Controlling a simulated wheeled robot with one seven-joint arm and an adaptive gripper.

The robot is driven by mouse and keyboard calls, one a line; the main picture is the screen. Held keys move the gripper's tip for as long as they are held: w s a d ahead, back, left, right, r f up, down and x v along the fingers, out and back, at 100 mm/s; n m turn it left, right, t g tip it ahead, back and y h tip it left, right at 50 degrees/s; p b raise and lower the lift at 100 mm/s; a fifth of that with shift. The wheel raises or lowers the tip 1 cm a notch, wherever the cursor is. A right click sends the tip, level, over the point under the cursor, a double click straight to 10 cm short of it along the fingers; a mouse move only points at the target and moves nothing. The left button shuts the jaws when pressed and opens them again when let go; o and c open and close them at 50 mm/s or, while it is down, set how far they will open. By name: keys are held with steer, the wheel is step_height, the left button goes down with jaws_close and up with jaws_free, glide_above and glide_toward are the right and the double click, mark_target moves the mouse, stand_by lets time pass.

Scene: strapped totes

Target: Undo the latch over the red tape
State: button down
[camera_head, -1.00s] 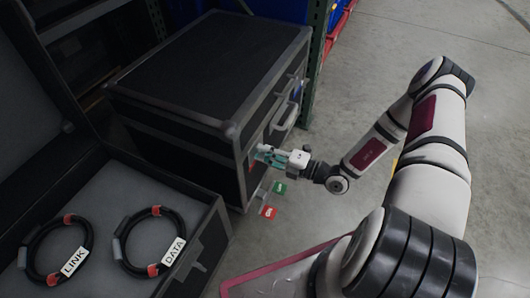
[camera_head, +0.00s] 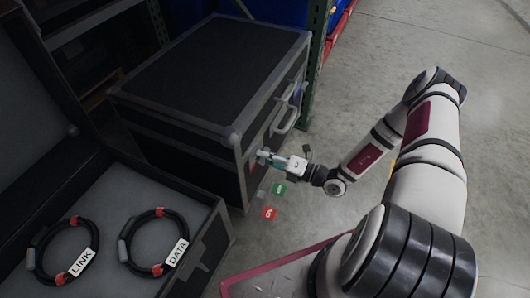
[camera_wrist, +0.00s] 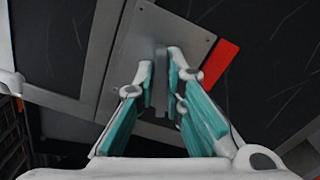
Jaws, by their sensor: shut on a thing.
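The black case (camera_head: 205,75) has metal edges and a closed lid. In the wrist view, a metal latch plate (camera_wrist: 187,28) sits on its side, with a narrow upright tab (camera_wrist: 161,65) standing out from it. A strip of red tape (camera_wrist: 220,62) runs beside and partly behind the plate. My gripper (camera_head: 264,157) is at the case's front side, by the lid seam. In the wrist view, its teal-padded fingers (camera_wrist: 161,75) are shut on the latch tab, one on each side. The exact contact at the fingertips is partly hidden.
An open case (camera_head: 208,245) at the lower left holds two black cable loops labelled LINK (camera_head: 82,262) and DATA (camera_head: 178,252). A green tag (camera_head: 279,189) and a red tag (camera_head: 269,213) show below my gripper. Bare floor (camera_head: 480,100) lies right.

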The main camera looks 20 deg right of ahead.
steer(key=n+p, duration=0.2)
steer(key=n, duration=0.1)
steer(key=shift+n, duration=0.4)
steer(key=n+p, duration=0.1)
steer(key=n, duration=0.2)
steer(key=shift+n+p, duration=0.3)
steer(key=shift+p, duration=0.05)
steer(key=n+p, duration=0.2)
steer(key=n, duration=0.3)
steer(key=shift+d+f+n+p, duration=0.1)
steer(key=shift+n+p, duration=0.3)
steer(key=c, duration=1.8)
jaws_free()
steer(key=shift+o, duration=0.2)
steer(key=v, duration=1.2)
